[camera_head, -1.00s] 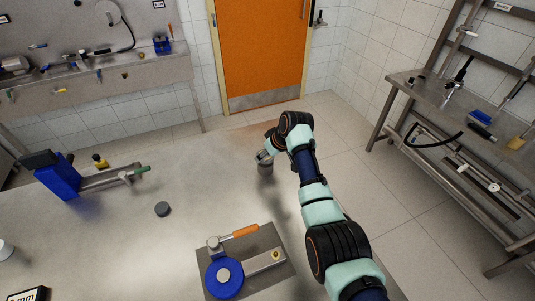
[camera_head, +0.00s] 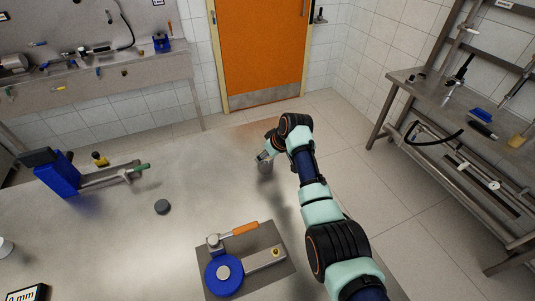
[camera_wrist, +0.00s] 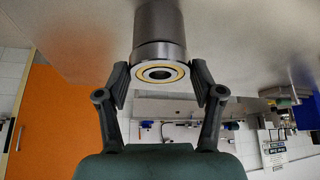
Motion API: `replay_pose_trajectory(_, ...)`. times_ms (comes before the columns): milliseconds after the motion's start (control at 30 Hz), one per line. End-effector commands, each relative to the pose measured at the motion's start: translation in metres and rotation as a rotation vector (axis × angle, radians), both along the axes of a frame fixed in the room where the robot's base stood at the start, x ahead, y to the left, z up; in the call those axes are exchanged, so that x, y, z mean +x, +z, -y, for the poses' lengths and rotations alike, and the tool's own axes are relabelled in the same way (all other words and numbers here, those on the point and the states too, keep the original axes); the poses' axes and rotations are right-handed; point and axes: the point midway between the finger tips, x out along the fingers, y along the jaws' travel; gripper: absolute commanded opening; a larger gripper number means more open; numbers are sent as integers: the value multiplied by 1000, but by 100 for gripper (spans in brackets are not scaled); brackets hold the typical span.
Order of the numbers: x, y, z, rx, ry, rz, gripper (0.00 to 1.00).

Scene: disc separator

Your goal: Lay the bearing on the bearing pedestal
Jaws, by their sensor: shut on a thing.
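In the wrist view the bearing (camera_wrist: 160,72) is a metal ring with a yellow inner band and a dark centre hole. It sits between the fingertips of my gripper (camera_wrist: 160,80), which is shut on it. The grey cylindrical pedestal (camera_wrist: 158,22) lies right behind the bearing, in line with it. Whether the bearing touches the pedestal or a thin gap is left, I cannot tell. In the head view my gripper (camera_head: 265,156) is just above the grey pedestal (camera_head: 265,168) on the far right of the table. The bearing is too small and hidden to make out there.
A blue disc tool (camera_head: 224,275) with an orange handle lies on a grey plate at the front. A dark grey disc (camera_head: 162,207) lies on the table. A blue device (camera_head: 57,180) stands at the left. The table between them is clear.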

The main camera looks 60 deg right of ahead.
Motion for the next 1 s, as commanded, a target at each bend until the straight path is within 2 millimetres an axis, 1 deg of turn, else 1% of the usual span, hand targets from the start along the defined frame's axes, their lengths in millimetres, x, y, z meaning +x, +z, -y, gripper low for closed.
replay_pose_trajectory(167,0,-3,0,0,0,0,25)
replay_pose_trajectory(200,0,-2,0,0,0,1,72)
replay_pose_trajectory(333,0,-2,0,0,0,0,94)
replay_pose_trajectory(367,0,-2,0,0,0,0,96)
replay_pose_trajectory(667,0,-3,0,0,0,-1,96)
replay_pose_trajectory(767,-3,2,-1,0,0,0,96)
replay_pose_trajectory(867,-9,15,-3,-2,-2,2,96)
replay_pose_trajectory(1000,-26,47,-9,-5,-1,3,96)
